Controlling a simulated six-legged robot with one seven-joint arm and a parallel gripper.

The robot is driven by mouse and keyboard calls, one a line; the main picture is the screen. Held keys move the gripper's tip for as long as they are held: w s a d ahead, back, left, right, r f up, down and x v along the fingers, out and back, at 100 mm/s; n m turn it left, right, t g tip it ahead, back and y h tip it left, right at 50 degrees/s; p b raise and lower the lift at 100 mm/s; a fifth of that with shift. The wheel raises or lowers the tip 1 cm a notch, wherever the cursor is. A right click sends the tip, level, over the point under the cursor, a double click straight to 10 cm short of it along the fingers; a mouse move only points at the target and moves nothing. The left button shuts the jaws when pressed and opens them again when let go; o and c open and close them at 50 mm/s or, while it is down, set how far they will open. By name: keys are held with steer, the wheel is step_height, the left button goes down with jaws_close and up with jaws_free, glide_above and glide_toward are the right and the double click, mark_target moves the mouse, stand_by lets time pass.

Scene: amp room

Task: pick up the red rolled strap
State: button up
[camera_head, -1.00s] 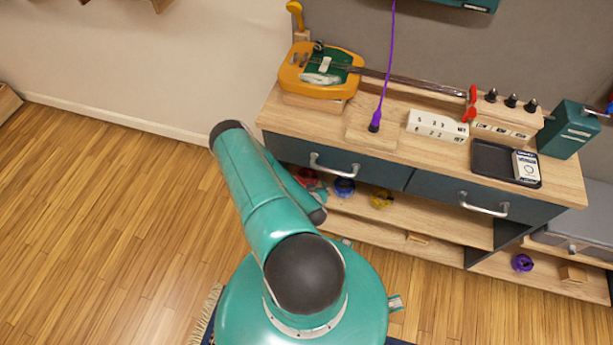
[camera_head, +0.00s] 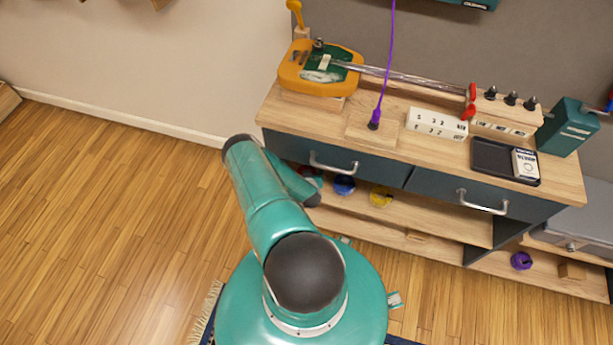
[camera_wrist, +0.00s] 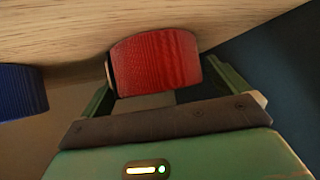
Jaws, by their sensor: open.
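The red rolled strap (camera_wrist: 158,62) rests against a wooden shelf surface in the wrist view. My gripper (camera_wrist: 160,73) is open, with one green finger on each side of the strap and its palm facing it. The strap overlaps the space between the fingers; I cannot tell whether either finger touches it. In the head view my arm hides the gripper and most of the strap, with only a bit of red showing beside the arm under the left drawer.
A blue roll (camera_wrist: 20,92) lies left of the strap; it also shows on the shelf in the head view (camera_head: 344,185). A yellow roll (camera_head: 381,197) sits farther right. The drawer front (camera_head: 335,161) overhangs the shelf. A purple roll (camera_head: 521,261) lies at lower right.

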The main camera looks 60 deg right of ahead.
steer(key=c, duration=1.1)
steer(key=shift+r, duration=0.15)
